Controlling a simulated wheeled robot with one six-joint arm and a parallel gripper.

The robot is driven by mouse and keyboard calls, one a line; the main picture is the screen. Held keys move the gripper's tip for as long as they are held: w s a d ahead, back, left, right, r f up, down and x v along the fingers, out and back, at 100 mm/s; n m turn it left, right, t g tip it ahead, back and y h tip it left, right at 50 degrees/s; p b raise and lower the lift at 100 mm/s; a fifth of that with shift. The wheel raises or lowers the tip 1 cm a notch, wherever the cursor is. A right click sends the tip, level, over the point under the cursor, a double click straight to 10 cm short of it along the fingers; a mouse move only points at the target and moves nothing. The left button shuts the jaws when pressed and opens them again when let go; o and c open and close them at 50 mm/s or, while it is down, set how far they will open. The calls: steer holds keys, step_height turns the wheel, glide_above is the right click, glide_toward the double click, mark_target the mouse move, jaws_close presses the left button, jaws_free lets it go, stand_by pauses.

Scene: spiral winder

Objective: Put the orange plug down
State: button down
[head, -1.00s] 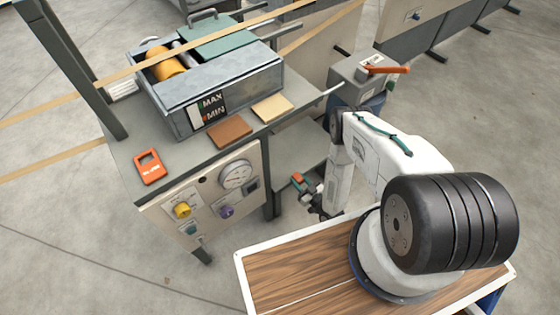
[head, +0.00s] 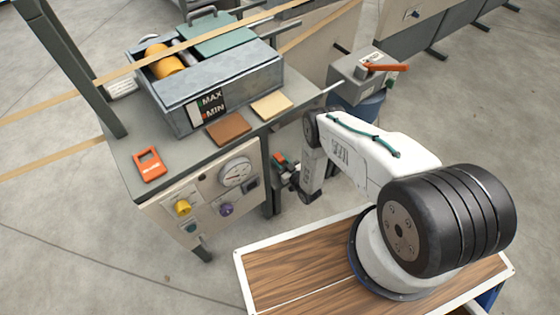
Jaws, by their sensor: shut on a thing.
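My gripper (head: 283,166) is small and dark in the head view, low beside the right side of the machine cabinet. It is shut on the orange plug (head: 279,158), of which only a small orange-red piece shows at the fingertips. The rest of the plug is hidden by the gripper or too small to make out. I cannot tell whether the plug touches anything beneath it.
The cabinet top (head: 126,155) bears an orange tag (head: 149,164), a brown pad (head: 228,131), a tan pad (head: 272,106) and a grey trough (head: 222,99). A gauge (head: 236,172) and knobs face front. A grey box with an orange lever (head: 386,67) stands behind my arm.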

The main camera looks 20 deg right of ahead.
steer(key=shift+f, duration=0.35)
steer(key=shift+s+f, duration=0.1)
steer(key=c, duration=1.1)
jaws_free()
steer(key=shift+f, duration=0.1)
steer(key=shift+o, duration=0.2)
steer(key=shift+r, duration=0.45)
steer(key=v, duration=1.2)
steer(key=shift+r, duration=0.1)
